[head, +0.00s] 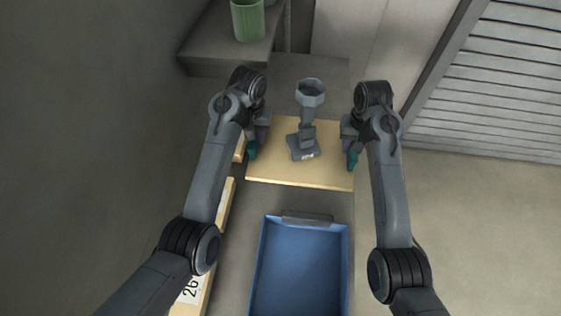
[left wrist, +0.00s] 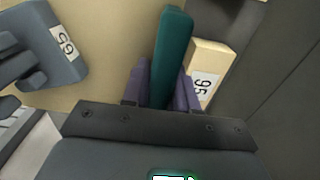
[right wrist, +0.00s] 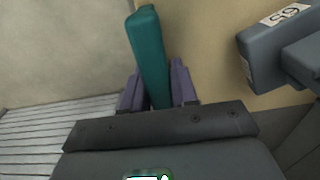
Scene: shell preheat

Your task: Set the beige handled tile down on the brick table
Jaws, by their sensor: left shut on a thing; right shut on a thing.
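The beige tile (head: 270,176) lies flat in the middle of the head view, with a teal handle at its left and right ends. My left gripper (head: 254,143) is shut on the left teal handle (left wrist: 171,58). My right gripper (head: 351,150) is shut on the right teal handle (right wrist: 149,55). A grey stand with a cup-shaped top (head: 307,130) is upright over the tile, and its numbered base appears to rest on it. A grey surface (head: 300,70), perhaps the brick table, shows behind the tile. I cannot tell whether the tile touches what is below it.
A blue tray (head: 298,270) sits in front of the tile. Beige numbered blocks (head: 228,205) line the left side. A green ribbed cup (head: 248,20) stands on a grey ledge (head: 215,50) at the back left. A slatted shutter (head: 495,90) is at the right.

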